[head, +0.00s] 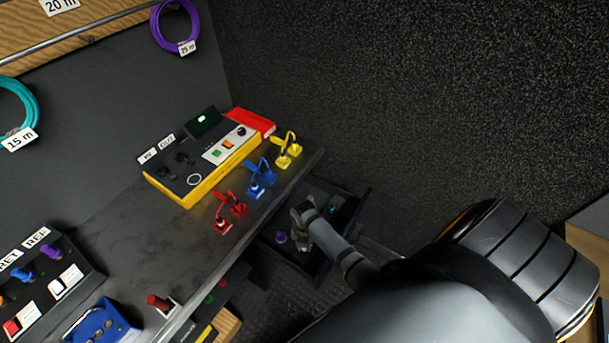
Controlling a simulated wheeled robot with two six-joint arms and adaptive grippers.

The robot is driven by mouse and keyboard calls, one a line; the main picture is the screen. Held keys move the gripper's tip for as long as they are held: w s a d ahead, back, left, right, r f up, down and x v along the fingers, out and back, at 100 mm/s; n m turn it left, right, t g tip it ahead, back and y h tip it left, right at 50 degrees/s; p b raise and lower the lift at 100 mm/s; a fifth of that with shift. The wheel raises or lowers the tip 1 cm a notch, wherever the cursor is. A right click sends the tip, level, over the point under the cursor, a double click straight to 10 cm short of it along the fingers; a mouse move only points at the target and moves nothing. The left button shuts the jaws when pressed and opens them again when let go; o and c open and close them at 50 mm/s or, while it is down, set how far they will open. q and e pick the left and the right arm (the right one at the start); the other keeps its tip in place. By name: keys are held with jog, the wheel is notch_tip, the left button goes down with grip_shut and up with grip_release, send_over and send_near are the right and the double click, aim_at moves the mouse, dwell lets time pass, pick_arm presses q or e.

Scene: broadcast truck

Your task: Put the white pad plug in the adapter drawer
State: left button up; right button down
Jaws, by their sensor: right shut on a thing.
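An open drawer (343,190) juts out under the right end of the desk and holds a few small items. My right gripper (298,216) reaches in from the lower right and is over or inside this drawer, pointing down. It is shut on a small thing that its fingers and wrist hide. I cannot make out the white pad plug apart from the gripper. A purple piece (281,237) lies in the drawer left of the gripper, and a teal piece (334,209) lies right of it. My left gripper is out of view.
On the desk (130,235) stand a yellow-edged console (190,160) and red (229,211), blue (262,178) and yellow (288,150) plug pieces near the edge above the drawer. A switch panel (45,275) and a blue box (98,325) are at lower left. A dark wall rises behind.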

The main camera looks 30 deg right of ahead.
jog(key=shift+a+f, duration=0.1)
jog(key=shift+f, duration=0.15)
jog(key=c, duration=1.3)
grip_release()
jog(key=shift+o, duration=0.2)
jog(key=shift+r, duration=0.25)
notch_tip(320, 180, up, 13)
jog(key=p, duration=0.1)
jog(key=shift+f, duration=0.15)
